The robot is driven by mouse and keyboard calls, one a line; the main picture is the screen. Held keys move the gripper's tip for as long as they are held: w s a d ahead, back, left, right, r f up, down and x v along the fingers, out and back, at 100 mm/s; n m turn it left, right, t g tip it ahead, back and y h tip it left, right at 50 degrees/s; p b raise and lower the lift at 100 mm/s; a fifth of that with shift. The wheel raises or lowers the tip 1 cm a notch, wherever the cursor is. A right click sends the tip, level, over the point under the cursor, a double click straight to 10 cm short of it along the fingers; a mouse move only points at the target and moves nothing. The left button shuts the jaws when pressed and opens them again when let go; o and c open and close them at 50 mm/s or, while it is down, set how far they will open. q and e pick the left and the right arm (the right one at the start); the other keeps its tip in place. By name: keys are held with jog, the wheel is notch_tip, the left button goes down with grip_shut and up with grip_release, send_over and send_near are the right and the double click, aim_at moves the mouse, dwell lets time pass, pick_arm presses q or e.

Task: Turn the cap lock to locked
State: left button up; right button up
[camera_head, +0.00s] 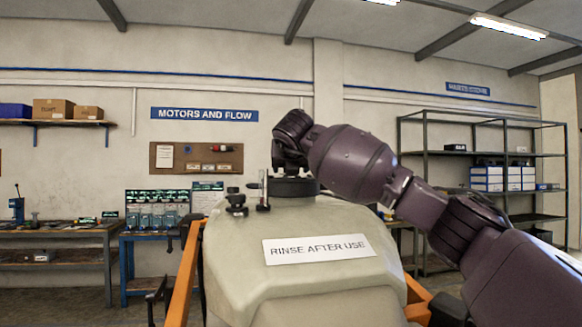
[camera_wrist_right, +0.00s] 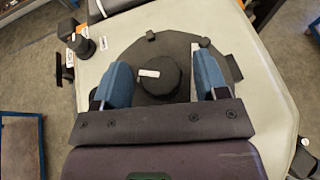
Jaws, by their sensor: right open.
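The dark round cap (camera_wrist_right: 185,45) sits on top of the pale tank (camera_head: 310,285); its edge shows in the head view (camera_head: 293,187). In the right wrist view a black round knob (camera_wrist_right: 160,80) with a small white label stands in the cap's middle. I cannot read which way the lock is set. My right gripper (camera_wrist_right: 163,66) is open, its blue fingers on either side of the knob with gaps between; whether they are down at its height is unclear. In the head view my right arm reaches over the cap. My left gripper is not in view.
A small black fitting (camera_head: 236,203) and a thin upright post (camera_head: 263,192) stand on the tank left of the cap. The tank bears a "RINSE AFTER USE" label (camera_head: 319,249). An orange frame (camera_head: 183,277) flanks it. Benches and shelves (camera_head: 480,160) stand behind.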

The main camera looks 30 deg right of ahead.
jog(key=v, duration=1)
jog(key=shift+s, duration=0.15)
